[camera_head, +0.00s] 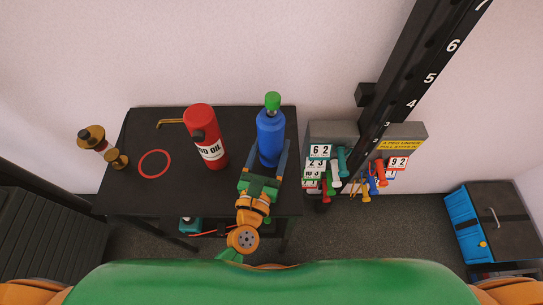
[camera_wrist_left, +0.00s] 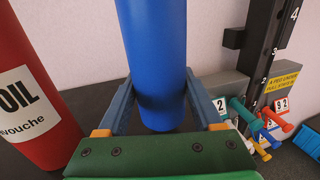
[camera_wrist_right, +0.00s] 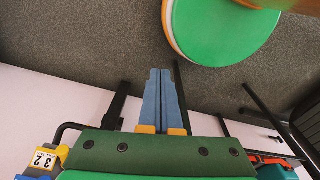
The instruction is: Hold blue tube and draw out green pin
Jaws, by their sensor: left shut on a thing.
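The blue tube (camera_head: 270,130) stands upright on the black table, and the green pin (camera_head: 272,101) sticks out of its top end. My left gripper (camera_head: 268,158) is shut on the lower part of the tube, one finger on each side. The left wrist view shows the blue tube (camera_wrist_left: 157,60) between the two fingers; its top and the pin are out of that view. My right gripper (camera_wrist_right: 161,75) is shut with its fingers together and nothing between them. It is outside the head view, and its wrist view shows floor and wall, not the tube or pin.
A red oil can (camera_head: 201,120) with a spout stands left of the tube on the black table (camera_head: 185,187). A red ring (camera_head: 154,151) and a brass-ended object (camera_head: 117,160) are further left. A dumbbell rack (camera_head: 333,130) and a numbered black post (camera_head: 405,85) stand to the right.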

